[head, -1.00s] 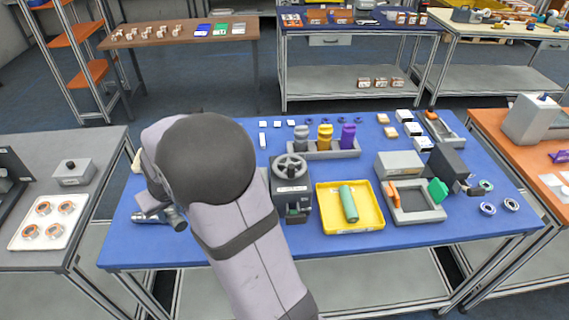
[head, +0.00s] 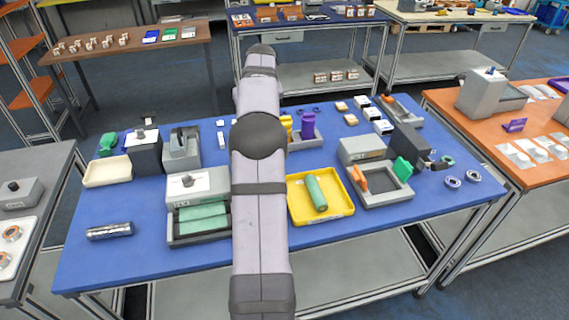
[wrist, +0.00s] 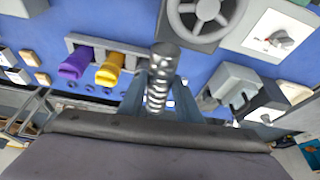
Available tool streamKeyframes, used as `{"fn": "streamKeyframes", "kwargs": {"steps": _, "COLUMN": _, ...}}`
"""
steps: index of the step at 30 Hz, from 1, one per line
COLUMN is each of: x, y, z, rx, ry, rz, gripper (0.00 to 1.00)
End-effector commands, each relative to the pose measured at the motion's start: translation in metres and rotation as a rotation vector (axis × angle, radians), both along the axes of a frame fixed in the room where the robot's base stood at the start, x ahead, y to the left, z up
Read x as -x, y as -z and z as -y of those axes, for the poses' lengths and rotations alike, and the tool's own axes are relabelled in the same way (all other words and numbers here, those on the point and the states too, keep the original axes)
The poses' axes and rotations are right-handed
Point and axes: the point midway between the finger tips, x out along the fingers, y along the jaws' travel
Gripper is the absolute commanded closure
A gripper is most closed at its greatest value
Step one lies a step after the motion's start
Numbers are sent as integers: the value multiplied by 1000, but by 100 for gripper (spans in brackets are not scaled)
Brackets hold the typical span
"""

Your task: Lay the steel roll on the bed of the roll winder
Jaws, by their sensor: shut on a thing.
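In the wrist view my gripper (wrist: 160,98) is shut on a shiny, ribbed, steel-grey cylinder, which looks like the steel roll (wrist: 165,55). It is held near the end of the rack, past the yellow piece. Whether it touches the rack I cannot tell. In the head view my arm hides the gripper and the held piece. What looks like the roll winder (head: 198,186) stands left of my arm. It has a pale top with a dark knob, and two green rollers lie side by side in its dark bed. No roll shows on top of them.
A silver cylinder (head: 110,231) lies on the blue table at front left. The rack (wrist: 90,42) holds purple and yellow pieces. A handwheel machine (wrist: 205,15) is close by. A yellow tray (head: 335,213) with a green roll is right of my arm. The front left table is mostly clear.

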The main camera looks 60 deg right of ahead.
Motion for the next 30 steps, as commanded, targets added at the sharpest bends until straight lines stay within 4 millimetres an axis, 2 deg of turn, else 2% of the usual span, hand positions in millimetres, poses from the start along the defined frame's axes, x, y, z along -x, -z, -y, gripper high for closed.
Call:
{"fn": "streamKeyframes", "kwargs": {"steps": 1, "x": 14, "y": -1, "z": 16, "rx": 4, "ry": 24, "rz": 3, "gripper": 100}}
{"fn": "streamKeyframes", "kwargs": {"steps": 4, "x": 37, "y": -4, "z": 36, "rx": 5, "ry": 53, "rz": 5, "gripper": 100}}
{"fn": "streamKeyframes", "kwargs": {"steps": 9, "x": 64, "y": -7, "z": 56, "rx": 5, "ry": 84, "rz": 6, "gripper": 100}}
{"fn": "streamKeyframes", "kwargs": {"steps": 12, "x": 72, "y": -9, "z": 62, "rx": 7, "ry": 93, "rz": 7, "gripper": 100}}
{"fn": "streamKeyframes", "kwargs": {"steps": 18, "x": 76, "y": -8, "z": 64, "rx": 5, "ry": 95, "rz": 6, "gripper": 100}}
{"fn": "streamKeyframes", "kwargs": {"steps": 22, "x": 75, "y": 1, "z": 63, "rx": 5, "ry": 95, "rz": 5, "gripper": 100}}
{"fn": "streamKeyframes", "kwargs": {"steps": 26, "x": 76, "y": 21, "z": 62, "rx": 2, "ry": 96, "rz": 4, "gripper": 100}}
{"fn": "streamKeyframes", "kwargs": {"steps": 30, "x": 76, "y": 52, "z": 62, "rx": 1, "ry": 96, "rz": 3, "gripper": 100}}
